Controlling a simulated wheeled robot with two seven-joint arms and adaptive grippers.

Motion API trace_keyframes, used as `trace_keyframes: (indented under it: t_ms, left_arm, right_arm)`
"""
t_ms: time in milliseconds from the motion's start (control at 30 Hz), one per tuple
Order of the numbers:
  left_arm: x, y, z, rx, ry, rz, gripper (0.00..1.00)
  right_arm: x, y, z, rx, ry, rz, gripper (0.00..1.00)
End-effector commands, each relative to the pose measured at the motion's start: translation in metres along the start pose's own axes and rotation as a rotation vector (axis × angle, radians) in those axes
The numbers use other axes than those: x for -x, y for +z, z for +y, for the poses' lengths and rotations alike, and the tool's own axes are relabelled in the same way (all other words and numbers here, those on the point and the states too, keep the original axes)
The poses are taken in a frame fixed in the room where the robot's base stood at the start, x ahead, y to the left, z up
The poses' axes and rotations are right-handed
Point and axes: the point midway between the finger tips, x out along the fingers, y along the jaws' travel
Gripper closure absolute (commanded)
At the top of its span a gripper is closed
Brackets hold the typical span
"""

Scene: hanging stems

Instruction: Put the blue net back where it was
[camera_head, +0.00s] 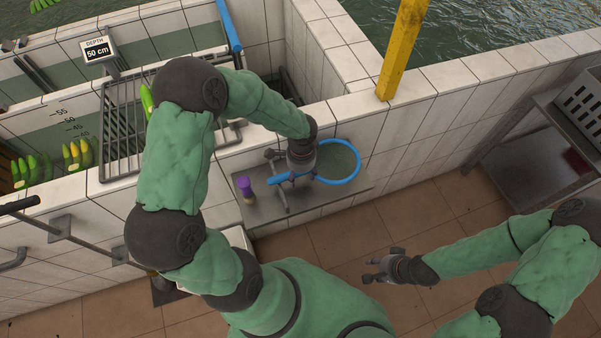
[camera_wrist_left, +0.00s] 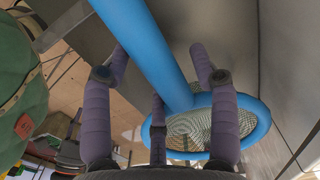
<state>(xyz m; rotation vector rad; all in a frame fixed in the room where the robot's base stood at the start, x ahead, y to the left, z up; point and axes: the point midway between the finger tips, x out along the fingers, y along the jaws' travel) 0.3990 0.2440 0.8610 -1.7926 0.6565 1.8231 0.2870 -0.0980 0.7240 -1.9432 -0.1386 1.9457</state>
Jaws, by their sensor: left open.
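The blue net (camera_head: 342,146) has a round blue hoop with pale mesh and a straight blue handle. It lies on the grey shelf (camera_head: 330,193) by the tiled wall. In the left wrist view the handle (camera_wrist_left: 150,50) passes between my left gripper's spread fingers, and the hoop (camera_wrist_left: 262,118) is behind them. My left gripper (camera_head: 284,181) is open around the handle, not closed on it; its fingers also show in the left wrist view (camera_wrist_left: 160,62). My wrist hides part of the net. My right gripper (camera_head: 370,270) is empty above the floor, its small fingers apart.
A purple-topped brush-like object (camera_head: 246,188) stands on the shelf's left part. A metal rack (camera_head: 125,125), a depth sign (camera_head: 98,50) and a blue pole (camera_head: 230,25) are at the basin. A yellow post (camera_head: 402,50) rises from the wall.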

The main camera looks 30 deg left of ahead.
Motion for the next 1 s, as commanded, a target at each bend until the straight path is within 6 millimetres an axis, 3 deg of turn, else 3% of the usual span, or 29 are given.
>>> trace_keyframes:
  t_ms: [167, 600, 800, 1000]
  left_arm:
    - [0.020, -0.001, -0.001, 0.000, -0.002, 0.002, 0.40]
    - [0.103, 0.000, 0.000, 0.000, -0.002, 0.001, 0.40]
    - [0.120, 0.000, 0.000, -0.001, 0.000, 0.000, 0.40]
    - [0.123, 0.000, 0.000, -0.001, 0.000, 0.000, 0.40]
  right_arm:
    - [0.008, 0.000, -0.003, 0.000, 0.000, 0.000, 0.60]
    - [0.029, 0.001, -0.010, 0.000, 0.000, 0.000, 0.60]
    - [0.032, 0.001, -0.011, 0.000, 0.000, 0.000, 0.60]
    - [0.032, 0.001, -0.011, 0.000, 0.000, 0.000, 0.60]
